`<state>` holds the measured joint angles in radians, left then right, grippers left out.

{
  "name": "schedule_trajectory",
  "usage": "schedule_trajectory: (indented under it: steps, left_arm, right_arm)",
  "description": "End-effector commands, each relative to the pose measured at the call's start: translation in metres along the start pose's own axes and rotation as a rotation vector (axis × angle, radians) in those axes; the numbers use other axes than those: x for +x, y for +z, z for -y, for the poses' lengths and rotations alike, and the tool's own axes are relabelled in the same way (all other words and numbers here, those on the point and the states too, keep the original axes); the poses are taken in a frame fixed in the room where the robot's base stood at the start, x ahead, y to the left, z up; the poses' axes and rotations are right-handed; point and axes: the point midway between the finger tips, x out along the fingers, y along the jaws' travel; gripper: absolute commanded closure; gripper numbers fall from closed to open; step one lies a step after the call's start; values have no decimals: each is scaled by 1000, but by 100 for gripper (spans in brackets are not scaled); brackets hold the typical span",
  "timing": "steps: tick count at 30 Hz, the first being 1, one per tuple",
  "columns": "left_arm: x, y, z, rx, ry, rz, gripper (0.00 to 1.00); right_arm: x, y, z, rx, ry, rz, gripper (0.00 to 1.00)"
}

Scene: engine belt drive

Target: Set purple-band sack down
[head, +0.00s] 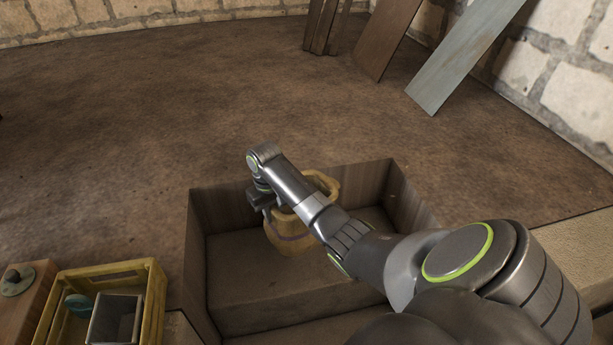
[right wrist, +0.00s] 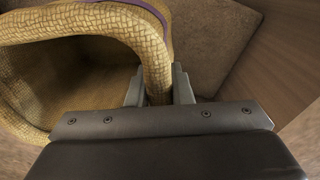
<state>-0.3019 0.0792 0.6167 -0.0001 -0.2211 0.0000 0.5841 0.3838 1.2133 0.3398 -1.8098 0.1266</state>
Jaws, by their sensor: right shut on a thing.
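The purple-band sack (head: 290,235) is a tan woven sack with a rolled rim and a thin purple band, inside a wooden bin (head: 195,255) in the head view. My right gripper (head: 266,208) is at the sack's left rim, partly hidden by my arm. In the right wrist view the sack's rolled rim (right wrist: 150,50) passes between the two fingers of the gripper (right wrist: 160,88), which is shut on it. A bit of purple band shows at the top there. The sack looks upright; whether its base touches the bin's floor I cannot tell. My left gripper is not in view.
The bin has a stepped floor (head: 265,310) with bare room in front of the sack. A yellow crate (head: 150,300) holding a grey box (head: 115,318) stands at lower left. Boards (head: 465,55) lean on the stone wall at the back right.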

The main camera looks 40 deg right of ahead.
Motion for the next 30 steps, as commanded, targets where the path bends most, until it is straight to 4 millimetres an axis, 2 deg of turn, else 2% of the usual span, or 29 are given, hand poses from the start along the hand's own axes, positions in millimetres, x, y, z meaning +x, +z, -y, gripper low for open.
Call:
schedule_trajectory:
  steps: [1, 5, 12, 20, 24, 30]
  left_arm:
    - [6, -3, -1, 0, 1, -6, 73]
    - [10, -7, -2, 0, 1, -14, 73]
    - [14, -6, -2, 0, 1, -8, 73]
    - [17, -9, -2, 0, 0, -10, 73]
    - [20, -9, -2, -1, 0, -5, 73]
    - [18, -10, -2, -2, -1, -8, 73]
  right_arm:
    - [0, -2, -4, -5, 1, -3, 100]
    - [4, -4, -8, -11, -3, 0, 100]
    - [46, -3, -7, -12, -3, 1, 100]
    - [69, -3, -6, -12, -2, 0, 100]
    - [90, -3, -5, -12, -2, 2, 100]
    - [94, -4, -5, -13, -1, -2, 100]
